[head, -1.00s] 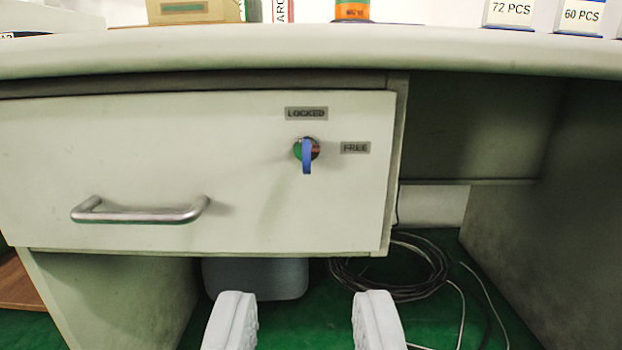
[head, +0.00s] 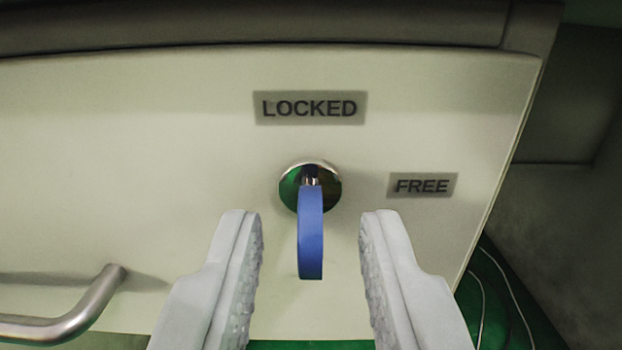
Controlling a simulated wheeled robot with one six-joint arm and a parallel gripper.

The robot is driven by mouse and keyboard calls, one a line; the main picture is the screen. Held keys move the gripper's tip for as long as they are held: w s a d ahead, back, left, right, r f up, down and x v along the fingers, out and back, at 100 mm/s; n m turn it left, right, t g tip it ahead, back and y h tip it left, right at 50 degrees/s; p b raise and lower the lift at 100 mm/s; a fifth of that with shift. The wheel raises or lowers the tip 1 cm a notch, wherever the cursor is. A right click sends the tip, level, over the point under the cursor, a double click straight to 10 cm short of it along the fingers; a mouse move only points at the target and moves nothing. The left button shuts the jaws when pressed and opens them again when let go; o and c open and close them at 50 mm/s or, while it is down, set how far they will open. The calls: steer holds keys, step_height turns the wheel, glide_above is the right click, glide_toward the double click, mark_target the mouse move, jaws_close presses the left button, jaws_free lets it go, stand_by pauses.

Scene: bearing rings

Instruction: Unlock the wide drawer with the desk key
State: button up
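The desk key (head: 311,235) has a blue head that hangs straight down from a round metal lock (head: 330,192) in the drawer front. The key's shaft is in the lock. The wide drawer (head: 150,180) is closed, with a "LOCKED" label (head: 310,108) above the lock and a "FREE" label (head: 422,186) to its right. My gripper (head: 311,228) is open, one finger on each side of the blue key head, with a gap on both sides. The fingers do not appear to touch the key.
The drawer's metal bar handle (head: 75,318) is at the lower left, left of my gripper. The desk top's edge (head: 250,22) runs above the drawer. Cables (head: 505,285) lie on the green floor at the lower right. Open space lies right of the drawer.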

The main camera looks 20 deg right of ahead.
steer(key=shift+w+d, duration=0.1)
steer(key=shift+w, duration=0.4)
jaws_close()
